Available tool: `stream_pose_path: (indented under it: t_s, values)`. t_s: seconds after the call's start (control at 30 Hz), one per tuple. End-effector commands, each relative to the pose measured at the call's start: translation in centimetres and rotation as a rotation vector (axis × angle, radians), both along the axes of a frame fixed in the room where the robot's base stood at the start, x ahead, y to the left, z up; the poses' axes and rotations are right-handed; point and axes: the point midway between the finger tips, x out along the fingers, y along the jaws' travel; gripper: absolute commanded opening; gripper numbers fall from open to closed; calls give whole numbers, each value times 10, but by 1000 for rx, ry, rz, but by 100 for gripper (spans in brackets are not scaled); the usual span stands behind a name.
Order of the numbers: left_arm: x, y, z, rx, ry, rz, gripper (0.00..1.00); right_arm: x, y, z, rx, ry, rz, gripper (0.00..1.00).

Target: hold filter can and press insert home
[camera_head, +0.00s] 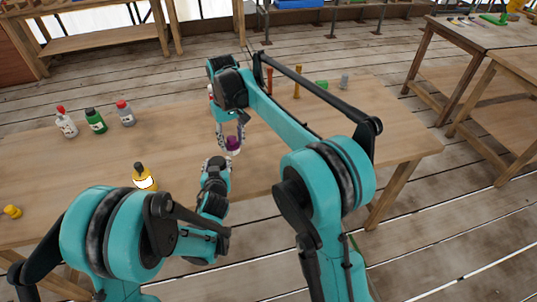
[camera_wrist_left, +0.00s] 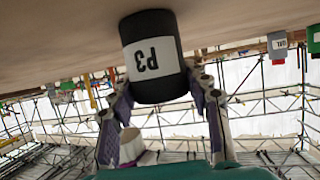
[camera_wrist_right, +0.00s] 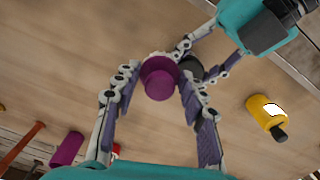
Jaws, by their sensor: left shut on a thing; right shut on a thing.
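The black filter can (camera_wrist_left: 150,85) with a white "P3" label fills the middle of the left wrist view. My left gripper (camera_wrist_left: 158,92) is shut on it, one finger on each side. A purple insert (camera_wrist_right: 160,80) sits between the fingers of my right gripper (camera_wrist_right: 155,75), which is shut on it. The dark can (camera_wrist_right: 190,68) shows partly behind the insert in the right wrist view, with the left fingers around it. In the head view, the purple insert (camera_head: 233,143) is just above the left gripper (camera_head: 217,162). Whether insert and can touch is unclear.
A yellow bottle (camera_head: 144,177) stands left of the grippers. A yellow piece (camera_head: 12,211) lies far left.

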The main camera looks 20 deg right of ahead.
Motion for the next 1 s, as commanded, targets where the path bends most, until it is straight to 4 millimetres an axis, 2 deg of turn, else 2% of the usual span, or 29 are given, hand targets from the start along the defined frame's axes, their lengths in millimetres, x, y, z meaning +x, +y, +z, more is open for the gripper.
stream_pose_path:
  t_s: [0.03, 0.1, 0.2, 0.3, 0.47, 1.0]
  values:
    - [0, 0, 0, 0, 1, 1, 16, 2, 17, 8, 0, 0, 20, 21]
    - [0, 0, 0, 0, 1, 1, 16, 3, 34, 17, 0, 0, 37, 21]
    - [0, 0, 0, 0, 1, 1, 16, 4, 51, 26, 0, 0, 54, 21]
    - [0, 0, 0, 0, 1, 1, 16, 4, 58, 29, 0, 0, 62, 21]
    - [0, 0, 0, 0, 1, 1, 16, 4, 60, 22, 0, 0, 64, 21]
    - [0, 1, -1, 0, 1, 1, 16, 4, 59, -27, 0, 0, 63, 21]
